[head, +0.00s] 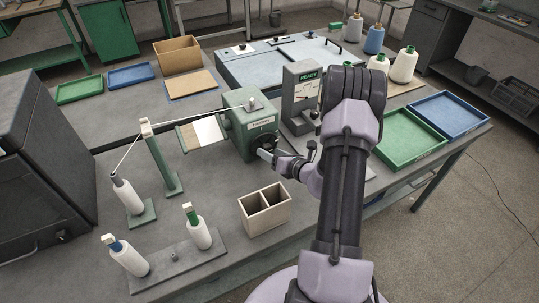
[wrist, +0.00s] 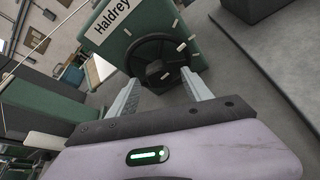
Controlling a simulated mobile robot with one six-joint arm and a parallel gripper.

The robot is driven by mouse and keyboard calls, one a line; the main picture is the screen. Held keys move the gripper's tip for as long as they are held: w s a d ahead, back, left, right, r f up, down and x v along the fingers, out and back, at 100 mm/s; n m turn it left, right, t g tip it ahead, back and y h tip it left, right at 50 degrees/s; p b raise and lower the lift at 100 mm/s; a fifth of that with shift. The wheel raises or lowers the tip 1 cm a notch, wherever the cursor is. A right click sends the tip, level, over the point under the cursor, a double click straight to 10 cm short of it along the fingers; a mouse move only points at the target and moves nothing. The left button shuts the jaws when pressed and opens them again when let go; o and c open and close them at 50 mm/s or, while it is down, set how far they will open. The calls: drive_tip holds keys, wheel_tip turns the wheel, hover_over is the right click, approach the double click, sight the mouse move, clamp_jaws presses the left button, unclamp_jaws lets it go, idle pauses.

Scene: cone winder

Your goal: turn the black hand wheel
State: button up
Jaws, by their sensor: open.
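The black hand wheel (wrist: 136,54) is on the face of a green machine housing with a "Haldrey" label, in the upper middle of the wrist view. My gripper (wrist: 160,80) is open, its two pale fingers apart and pointing at the wheel. The fingertips appear at the wheel's lower edge, one to each side of its lower part; I cannot tell whether they touch it. In the head view the green winder housing (head: 237,132) stands mid-table, with the wheel partly hidden by my gripper (head: 264,154). A white handle or knob is not clearly distinguishable on the wheel.
A grey READY unit (head: 297,88) stands close right of the winder. A two-compartment box (head: 265,222) sits in front of it. A thread post (head: 163,165) and several bobbins stand to the left. Green (head: 411,146) and blue (head: 451,127) trays lie at right.

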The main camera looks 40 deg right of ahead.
drive_tip(key=shift+w+f, duration=0.25)
drive_tip(key=shift+w, duration=0.45)
clamp_jaws()
drive_tip(key=shift+m, duration=0.3)
drive_tip(key=shift+d+m+t+y+p, duration=0.1)
drive_tip(key=shift+m+t+y+p, duration=0.35)
drive_tip(key=shift+m+y, duration=0.4)
drive_tip(key=shift+f+m+t+y, duration=0.1)
drive_tip(key=shift+m+t+y, duration=0.4)
drive_tip(key=shift+m, duration=1.15)
